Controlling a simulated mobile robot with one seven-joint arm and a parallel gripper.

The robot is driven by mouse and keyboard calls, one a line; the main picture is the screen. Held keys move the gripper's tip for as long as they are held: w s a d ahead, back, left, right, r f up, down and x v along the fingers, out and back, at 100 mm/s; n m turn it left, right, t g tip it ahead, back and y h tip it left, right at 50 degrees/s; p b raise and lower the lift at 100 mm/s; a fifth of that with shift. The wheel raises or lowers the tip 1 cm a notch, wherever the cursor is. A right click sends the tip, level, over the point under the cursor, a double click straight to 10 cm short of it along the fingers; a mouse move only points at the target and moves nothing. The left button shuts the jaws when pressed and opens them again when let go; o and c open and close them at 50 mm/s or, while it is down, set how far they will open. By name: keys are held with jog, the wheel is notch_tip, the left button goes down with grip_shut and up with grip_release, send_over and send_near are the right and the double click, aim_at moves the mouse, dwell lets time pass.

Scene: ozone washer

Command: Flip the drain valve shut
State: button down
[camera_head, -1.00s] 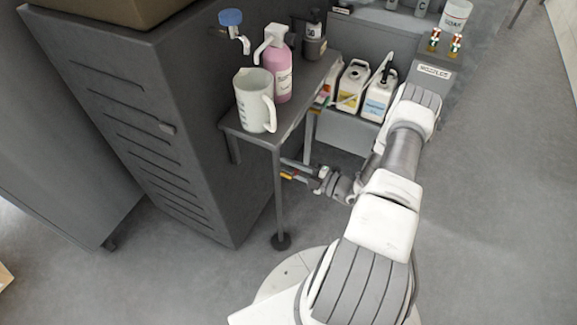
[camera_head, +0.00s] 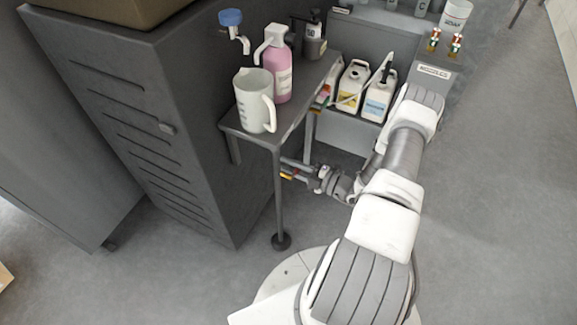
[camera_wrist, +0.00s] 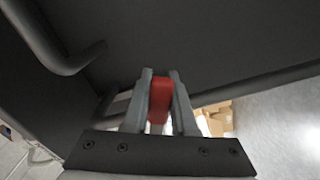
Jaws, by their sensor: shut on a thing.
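A red piece (camera_wrist: 159,100), which looks like the drain valve's handle, is between the two grey fingers of my gripper (camera_wrist: 158,88) in the wrist view. The fingers are shut on its sides, and it stands upright in the picture. In the head view my gripper (camera_head: 298,170) is low, under the small grey side table and beside its front leg. A small yellow-orange patch shows near its fingertips (camera_head: 287,177). The valve body and its pipe cannot be made out clearly in either view.
The side table (camera_head: 246,133) carries a measuring jug (camera_head: 253,103) and a pink bottle (camera_head: 277,75). Its front leg (camera_head: 279,195) stands close to my gripper. A grey cabinet (camera_head: 150,120) is on the left. Jerrycans (camera_head: 378,97) stand behind. The floor at right is clear.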

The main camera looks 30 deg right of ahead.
jog(key=n, duration=0.1)
jog(key=r+n, duration=0.1)
jog(key=n, duration=0.1)
jog(key=r+n, duration=0.1)
jog(key=n, duration=0.1)
jog(key=shift+w+d+r+p, duration=0.15)
jog(key=shift+d+p, duration=0.1)
jog(key=shift+p, duration=0.15)
jog(key=c, duration=0.7)
grip_release()
jog(key=p+v, duration=0.2)
jog(key=v, duration=1.5)
jog(key=shift+d, duration=0.15)
